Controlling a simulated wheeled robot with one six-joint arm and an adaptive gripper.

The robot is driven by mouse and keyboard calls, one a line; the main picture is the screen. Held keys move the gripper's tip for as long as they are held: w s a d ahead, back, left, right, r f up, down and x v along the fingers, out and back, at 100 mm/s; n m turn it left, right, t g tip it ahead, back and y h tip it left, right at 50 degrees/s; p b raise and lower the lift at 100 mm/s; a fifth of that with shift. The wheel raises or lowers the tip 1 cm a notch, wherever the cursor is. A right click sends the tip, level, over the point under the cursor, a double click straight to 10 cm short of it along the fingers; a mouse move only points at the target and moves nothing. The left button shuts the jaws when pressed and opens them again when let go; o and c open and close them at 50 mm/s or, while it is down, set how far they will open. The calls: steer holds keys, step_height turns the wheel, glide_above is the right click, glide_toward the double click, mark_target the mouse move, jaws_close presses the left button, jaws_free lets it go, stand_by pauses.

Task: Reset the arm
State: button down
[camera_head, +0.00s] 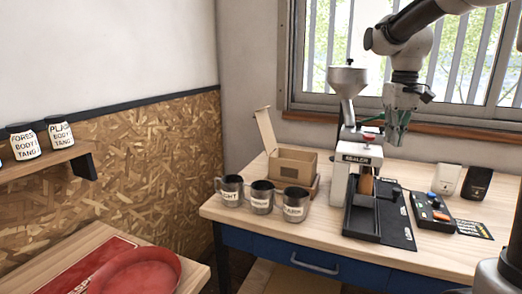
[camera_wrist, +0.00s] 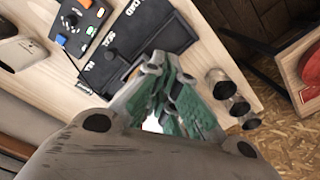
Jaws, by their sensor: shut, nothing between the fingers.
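My gripper (camera_head: 394,138) hangs from my arm in front of the window, above the back of the wooden table, near the right side of the sealer machine (camera_head: 358,165). Its green fingers are shut with nothing between them. In the wrist view the green fingers (camera_wrist: 163,82) fill the middle and hide part of the table and machine behind them. The gripper looks clear of the tabletop.
Three labelled metal mugs (camera_head: 262,197) stand at the table's front left, before an open cardboard box (camera_head: 291,164). A black tray (camera_head: 361,222), a button panel (camera_head: 433,213) and white and black bags (camera_head: 447,179) are right. A red round tray (camera_head: 138,272) is lower left.

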steer(key=s+f+t, duration=0.2)
steer(key=s, duration=1)
steer(key=s+f+m+t, duration=0.1)
steer(key=s+f+t, duration=0.1)
steer(key=s, duration=1.1)
steer(key=shift+d+f, duration=0.3)
steer(key=shift+f, duration=0.05)
